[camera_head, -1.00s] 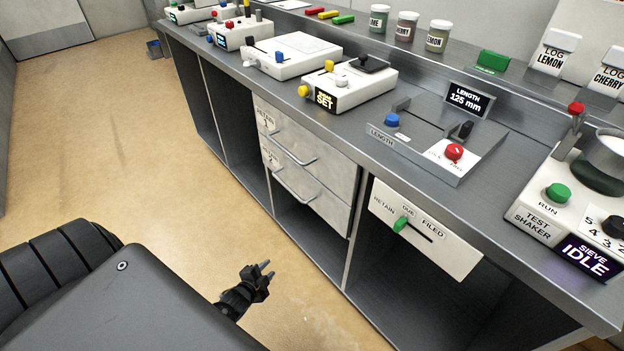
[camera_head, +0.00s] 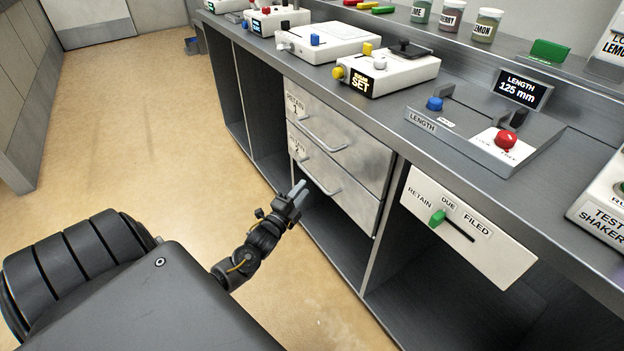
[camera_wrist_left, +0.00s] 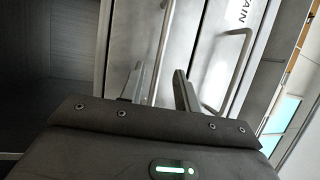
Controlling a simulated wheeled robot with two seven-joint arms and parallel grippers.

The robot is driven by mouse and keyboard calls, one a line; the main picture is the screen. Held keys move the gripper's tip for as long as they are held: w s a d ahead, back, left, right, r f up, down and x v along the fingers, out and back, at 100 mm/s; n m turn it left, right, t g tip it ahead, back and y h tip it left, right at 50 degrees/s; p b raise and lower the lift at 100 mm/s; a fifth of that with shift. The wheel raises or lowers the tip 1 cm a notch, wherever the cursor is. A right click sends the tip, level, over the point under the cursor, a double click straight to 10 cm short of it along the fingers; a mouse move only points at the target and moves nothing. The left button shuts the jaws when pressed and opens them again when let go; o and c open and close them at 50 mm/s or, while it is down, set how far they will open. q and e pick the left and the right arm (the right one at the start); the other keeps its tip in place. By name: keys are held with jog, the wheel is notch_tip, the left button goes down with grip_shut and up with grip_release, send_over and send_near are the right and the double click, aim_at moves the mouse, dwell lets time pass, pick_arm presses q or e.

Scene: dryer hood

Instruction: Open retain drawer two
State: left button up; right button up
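Retain drawer two is the lower pale metal drawer (camera_head: 352,203) under the counter, and its front is flush and shut. Its bar handle (camera_head: 325,190) sticks out below the "RETAIN 2" label. My left gripper (camera_head: 297,193) is just left of and in front of this drawer, close to the left end of the handle. My right gripper is not in view.
The upper retain drawer (camera_head: 350,145) is shut, with its own bar handle. A white RETAIN/DUE/FILED panel (camera_head: 490,243) with a green slider (camera_head: 437,219) is to the right. Open bays are below and beside the drawers. The floor (camera_head: 150,130) at left is clear.

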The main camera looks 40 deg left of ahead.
aim_at(312, 177)
pick_arm(q)
jog(key=x, duration=0.6)
jog(key=shift+w, duration=0.2)
grip_shut()
